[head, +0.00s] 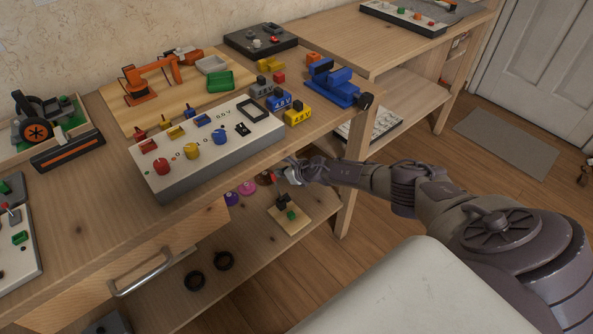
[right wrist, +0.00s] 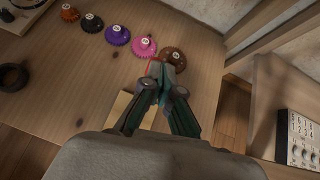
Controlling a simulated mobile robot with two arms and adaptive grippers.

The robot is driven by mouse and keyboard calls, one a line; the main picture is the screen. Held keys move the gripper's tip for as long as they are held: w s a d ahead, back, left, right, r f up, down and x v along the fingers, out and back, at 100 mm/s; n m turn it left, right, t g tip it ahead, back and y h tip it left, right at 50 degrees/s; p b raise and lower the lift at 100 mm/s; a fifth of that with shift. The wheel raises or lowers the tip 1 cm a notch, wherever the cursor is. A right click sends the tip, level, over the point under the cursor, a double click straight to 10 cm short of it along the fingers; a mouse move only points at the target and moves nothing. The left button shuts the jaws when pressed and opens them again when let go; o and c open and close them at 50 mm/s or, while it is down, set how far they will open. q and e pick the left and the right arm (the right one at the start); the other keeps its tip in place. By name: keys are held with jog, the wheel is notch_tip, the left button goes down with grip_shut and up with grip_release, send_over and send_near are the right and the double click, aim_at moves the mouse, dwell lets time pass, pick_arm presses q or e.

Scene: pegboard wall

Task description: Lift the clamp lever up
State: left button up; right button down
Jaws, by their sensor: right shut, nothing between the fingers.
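A small dark clamp (head: 283,201) with a green part stands on a pale wooden base (head: 300,222) on the lower shelf. It is too small to tell how its lever is set. My right gripper (head: 287,171) is shut and empty, above and behind the clamp in the head view, near the table's front edge. In the right wrist view the shut fingertips (right wrist: 160,70) are over the shelf, near the brown and pink gears. A pale corner of the base (right wrist: 121,104) shows beside the fingers there; the clamp itself is hidden. My left gripper is not in view.
Colored gears, including a pink one (right wrist: 144,46) and a brown one (right wrist: 172,60), line the lower shelf. The tabletop above holds a white control panel (head: 180,182) and a blue vise (head: 337,86). A table leg (head: 347,190) stands right of the clamp.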

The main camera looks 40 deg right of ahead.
jog(key=v, duration=1)
jog(key=shift+s, duration=0.3)
dwell(0.4)
